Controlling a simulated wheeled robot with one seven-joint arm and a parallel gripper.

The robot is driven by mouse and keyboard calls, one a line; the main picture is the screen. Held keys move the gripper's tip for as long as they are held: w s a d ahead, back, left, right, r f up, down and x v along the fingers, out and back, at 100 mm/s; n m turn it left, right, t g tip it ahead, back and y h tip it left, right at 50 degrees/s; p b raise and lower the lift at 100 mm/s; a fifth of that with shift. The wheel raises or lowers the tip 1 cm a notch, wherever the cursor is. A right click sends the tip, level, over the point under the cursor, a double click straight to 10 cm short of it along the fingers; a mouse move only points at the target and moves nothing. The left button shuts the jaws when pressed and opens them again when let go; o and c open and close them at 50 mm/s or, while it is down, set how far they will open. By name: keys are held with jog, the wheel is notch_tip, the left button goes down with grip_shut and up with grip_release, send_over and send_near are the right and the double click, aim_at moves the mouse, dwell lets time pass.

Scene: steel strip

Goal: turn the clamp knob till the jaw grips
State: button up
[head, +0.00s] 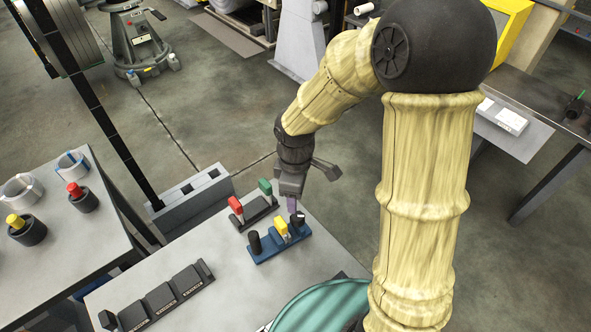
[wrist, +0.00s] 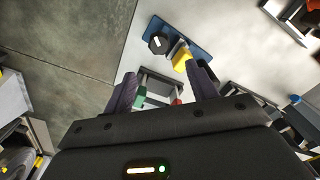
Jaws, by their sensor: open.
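A blue clamp base (head: 268,252) lies on the grey bench. It bears a yellow block (head: 281,226) near its middle, a black knob (head: 298,218) with a pale mark at its right end, and a black post (head: 254,242) at its left end. In the wrist view the blue base (wrist: 190,34) is above my fingers, with the knob (wrist: 158,43) and the yellow block (wrist: 182,60) on it. My gripper (head: 291,202) is open and empty, near the knob end. The wrist view shows my gripper (wrist: 163,90) with its fingers wide apart; the right finger partly hides the base's far end.
A dark rack behind the clamp holds a red-handled piece (head: 235,204) and a green-handled piece (head: 265,187). Black bins (head: 160,299) stand at the front. A teal round object (head: 322,306) is at front right. Bare bench lies left of the clamp.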

notch_tip(320, 180, up, 8)
jog(key=shift+f, duration=0.25)
jog(key=shift+a, duration=0.1)
jog(key=w+a+r+m+t+y+p, duration=0.3)
jog(key=w+a+m+y+p, duration=0.35)
jog(key=m+p, duration=0.55)
jog(key=s+d+f+m+g+h+p, duration=0.3)
jog(key=s+d+m+h+p, duration=0.3)
jog(key=m, duration=0.4)
jog(key=shift+s+d+m+p, duration=0.4)
jog(key=shift+d+p, duration=0.25)
jog(key=shift+p, duration=0.55)
